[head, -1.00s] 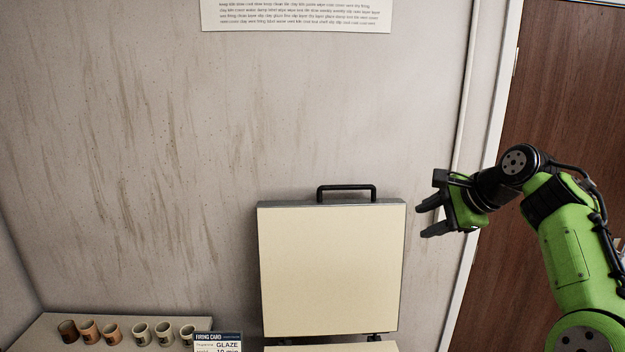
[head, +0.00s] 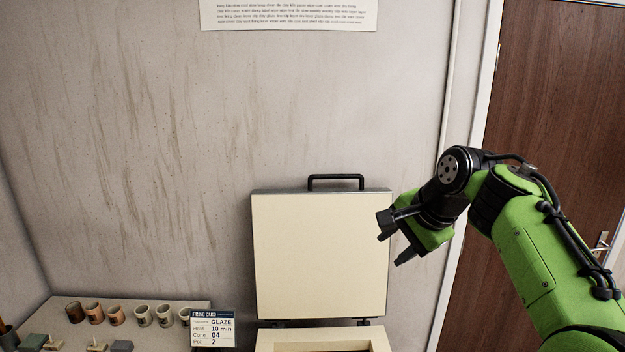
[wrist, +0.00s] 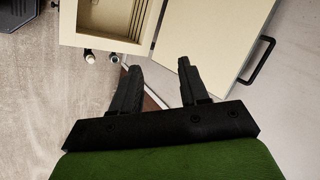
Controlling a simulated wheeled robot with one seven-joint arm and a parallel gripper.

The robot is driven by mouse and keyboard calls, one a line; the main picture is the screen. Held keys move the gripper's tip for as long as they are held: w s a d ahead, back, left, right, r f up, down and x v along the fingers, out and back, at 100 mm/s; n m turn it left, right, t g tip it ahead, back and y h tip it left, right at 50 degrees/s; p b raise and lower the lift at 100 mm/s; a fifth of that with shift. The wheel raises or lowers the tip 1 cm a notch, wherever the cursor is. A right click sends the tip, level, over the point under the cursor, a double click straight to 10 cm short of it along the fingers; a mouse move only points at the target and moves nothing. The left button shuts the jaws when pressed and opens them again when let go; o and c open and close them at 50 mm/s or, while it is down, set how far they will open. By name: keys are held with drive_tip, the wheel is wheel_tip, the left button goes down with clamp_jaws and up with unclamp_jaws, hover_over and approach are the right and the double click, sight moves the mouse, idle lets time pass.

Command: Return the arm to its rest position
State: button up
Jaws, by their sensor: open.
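My gripper (head: 392,240) is at the end of my green and black arm, raised in the right half of the head view. It is open and empty, with its fingers pointing left and down. It is just right of the raised lid (head: 320,255) of a cream box-shaped kiln, overlapping the lid's right edge in the picture. In the wrist view both dark fingers (wrist: 158,88) are spread apart with nothing between them. Beyond them the lid (wrist: 205,40) stands open beside the kiln's hollow chamber (wrist: 120,18).
The lid has a black handle (head: 336,180). A brown door (head: 560,100) stands behind my arm. The wall (head: 130,150) is stained.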

drive_tip(key=s+a+f+n+h+b, duration=0.2)
drive_tip(key=s+a+f+n, duration=0.25)
drive_tip(key=s, duration=0.45)
drive_tip(key=s+d+f+n+b, duration=0.2)
drive_tip(key=s+f, duration=0.5)
drive_tip(key=s, duration=0.4)
drive_tip(key=s+d+f+n+h+b, duration=0.1)
drive_tip(key=s+f+n, duration=0.3)
drive_tip(key=s+f, duration=0.4)
drive_tip(key=s+d+b, duration=0.1)
drive_tip(key=s, duration=0.1)
drive_tip(key=shift+s+d+f+n, duration=0.15)
drive_tip(key=shift+s+f+n, duration=0.15)
drive_tip(key=shift+s+n, duration=0.05)
